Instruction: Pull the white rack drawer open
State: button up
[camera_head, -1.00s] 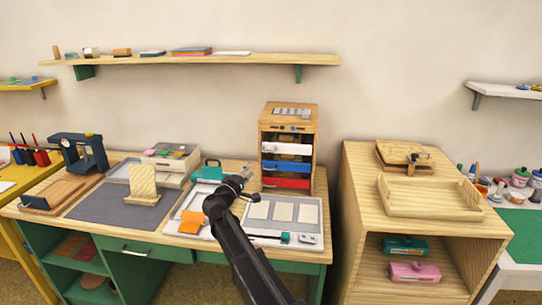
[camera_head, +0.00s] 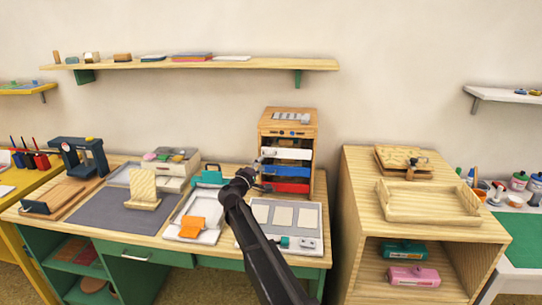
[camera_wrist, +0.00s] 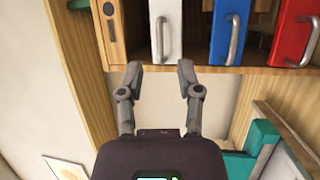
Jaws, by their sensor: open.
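The wooden rack (camera_head: 289,117) stands at the back right of the desk, its drawers facing out. Its white drawer (camera_head: 292,154) sits above the blue drawer (camera_head: 293,171) and the red drawer (camera_head: 290,187), and looks shut. In the sideways wrist view, the white drawer (camera_wrist: 170,22) carries a grey bar handle (camera_wrist: 160,40). My gripper (camera_wrist: 160,68) is open and empty, its fingertips short of the handle, one to each side of its line. In the head view my gripper (camera_head: 264,175) is just left of the drawer fronts.
A teal stamp holder (camera_head: 209,175), a tray with an orange piece (camera_head: 194,228) and a grey board with pale cards (camera_head: 309,213) lie on the desk. A wooden cabinet (camera_head: 360,200) stands to the right.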

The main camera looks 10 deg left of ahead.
jog(key=shift+p+x, duration=0.4)
jog(key=shift+x, duration=2.75)
jog(key=shift+c, duration=0.3)
